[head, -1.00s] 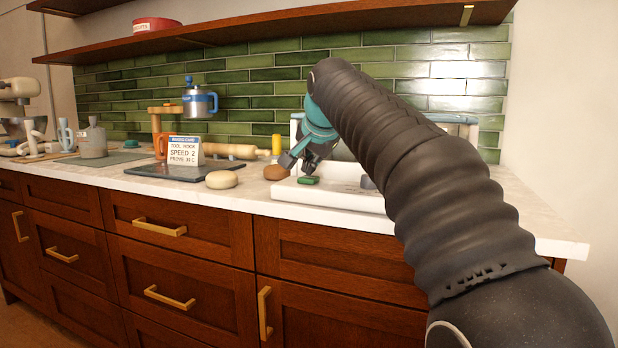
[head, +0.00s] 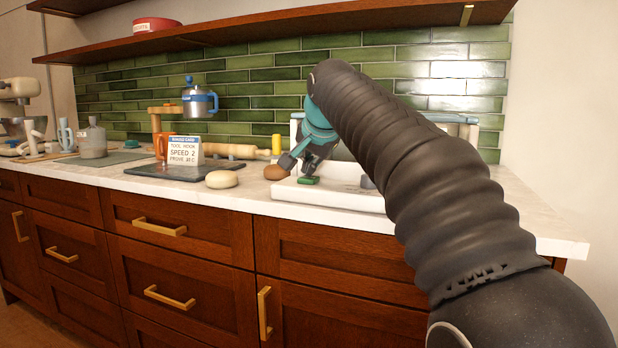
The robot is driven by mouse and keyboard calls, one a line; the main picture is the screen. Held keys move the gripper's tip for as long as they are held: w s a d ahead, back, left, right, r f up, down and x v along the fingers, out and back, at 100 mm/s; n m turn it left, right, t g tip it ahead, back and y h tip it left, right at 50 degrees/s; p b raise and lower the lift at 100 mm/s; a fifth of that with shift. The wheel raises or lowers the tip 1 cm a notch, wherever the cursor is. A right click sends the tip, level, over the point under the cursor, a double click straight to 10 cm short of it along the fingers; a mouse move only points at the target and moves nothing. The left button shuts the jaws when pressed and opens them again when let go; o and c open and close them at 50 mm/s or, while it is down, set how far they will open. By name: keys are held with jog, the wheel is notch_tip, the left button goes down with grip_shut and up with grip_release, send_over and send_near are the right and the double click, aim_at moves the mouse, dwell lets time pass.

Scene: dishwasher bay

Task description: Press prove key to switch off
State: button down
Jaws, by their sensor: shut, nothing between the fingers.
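My gripper (head: 300,163) is shut and empty. It points down over the left part of a white tray-like unit (head: 290,190) on the counter. A small green block (head: 308,181) sits on that unit just below the fingers; I cannot tell whether they touch it. No marking that names the prove key is readable, so I cannot tell whether the green block is it. My arm hides much of the unit's right side. A white card (head: 187,152) on a dark slab (head: 150,171) reads "SPEED 2" and a "PROVE" line.
A brown round piece (head: 276,172) lies close left of my gripper. A pale dough-like round (head: 222,179) is at the counter's front. A rolling pin (head: 225,150), yellow cylinder (head: 276,145) and metal pot (head: 197,103) stand behind. A wooden shelf (head: 260,28) runs above.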

aim_at(310, 178)
jog(key=shift+f, duration=0.3)
jog(key=shift+r+p, duration=0.45)
jog(key=shift+p, duration=0.05)
dwell(0.4)
notch_tip(310, 178, up, 3)
jog(key=p, duration=0.3)
jog(key=shift+r, duration=1.5)
